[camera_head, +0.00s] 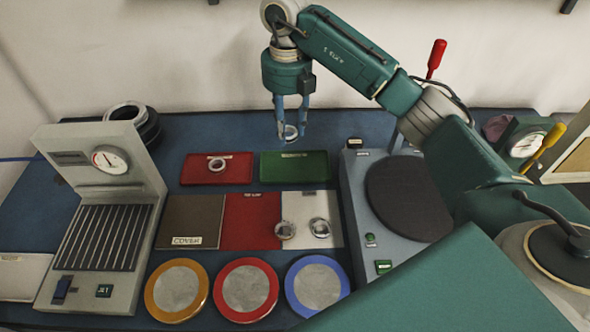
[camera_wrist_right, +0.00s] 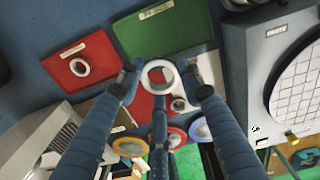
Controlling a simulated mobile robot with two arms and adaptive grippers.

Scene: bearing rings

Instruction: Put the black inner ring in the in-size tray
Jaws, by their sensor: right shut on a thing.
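My right gripper (camera_head: 290,118) points down and is shut on a small ring (camera_head: 291,133), held in the air near the green tray (camera_head: 293,174). The ring looks pale metallic with a dark inside in the head view, and whitish in the right wrist view (camera_wrist_right: 147,77), between the fingertips of my right gripper (camera_wrist_right: 162,85). The green tray also shows in the wrist view (camera_wrist_right: 185,30); it looks empty. A red tray (camera_head: 237,172) beside it holds another ring (camera_head: 217,164). The tray labels are too small to read. My left gripper is out of view.
Two small rings (camera_head: 285,230) (camera_head: 320,227) lie on a white panel (camera_head: 300,207). Orange (camera_head: 154,291), red (camera_head: 219,292) and blue (camera_head: 291,288) rimmed discs stand in front. A gauge stand (camera_head: 57,185) is at left, a turntable unit (camera_head: 355,215) at right.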

